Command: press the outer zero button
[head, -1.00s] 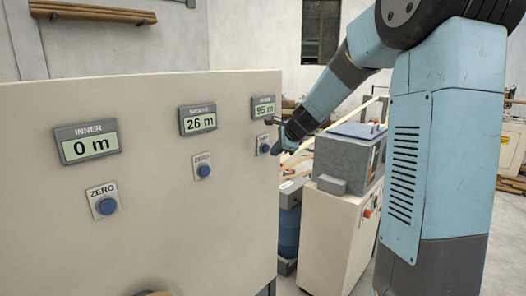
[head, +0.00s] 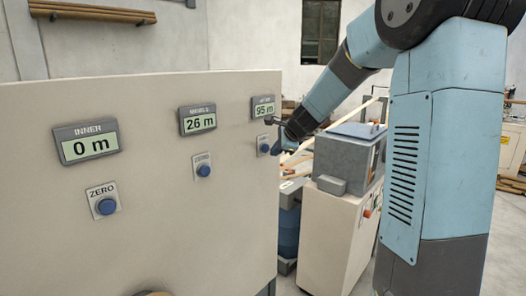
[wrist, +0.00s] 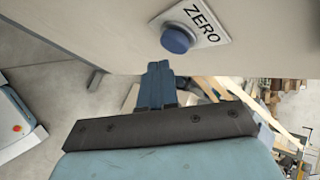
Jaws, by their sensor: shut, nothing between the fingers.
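The outer zero button (head: 264,148) is a round blue button on a small white plate, under the far right display (head: 263,107), which reads 95 m. It also shows in the wrist view (wrist: 177,39), with the word ZERO beside it. My gripper (wrist: 158,68) is shut and empty. In the wrist view its blue fingertips sit just below the button, with a small gap in the picture; I cannot tell the exact depth to the panel. In the head view my gripper (head: 279,141) is just right of the button, near the panel's right edge.
The beige panel (head: 150,225) also carries an inner display (head: 86,146) at 0 m and a middle display (head: 198,119) at 26 m, each above its own blue zero button. A grey box on a beige cabinet (head: 330,230) stands right of the panel, below my arm.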

